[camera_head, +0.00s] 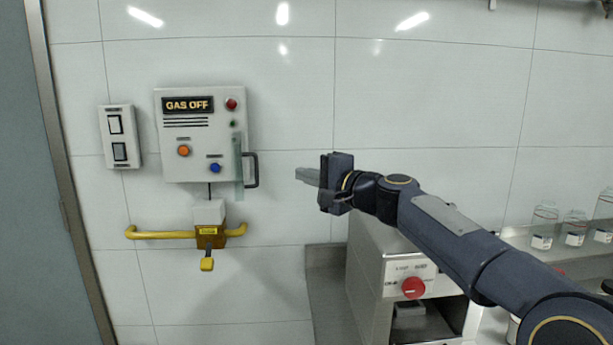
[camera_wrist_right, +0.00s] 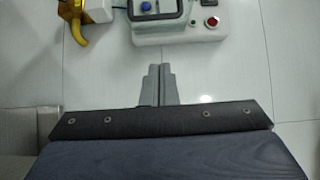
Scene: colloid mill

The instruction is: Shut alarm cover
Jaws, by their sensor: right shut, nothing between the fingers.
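The white alarm box (camera_head: 200,134) labelled GAS OFF hangs on the tiled wall at left; part of it shows at the top of the right wrist view (camera_wrist_right: 180,34). A clear greenish cover (camera_head: 238,160) with a black handle (camera_head: 251,170) stands at the box's lower right. It looks nearly edge-on and swung out from the face, leaving the orange and blue buttons uncovered in the head view. My right gripper (camera_head: 300,175) is shut and empty, to the right of the handle and apart from it; its fingers show in the right wrist view (camera_wrist_right: 158,84). My left gripper is not in view.
A yellow gas pipe with a valve (camera_head: 208,237) runs below the box. A white switch panel (camera_head: 117,137) is at its left. A grey machine with a red knob (camera_head: 413,287) stands below my right arm. Jars (camera_head: 543,228) stand at right. The wall between box and gripper is clear.

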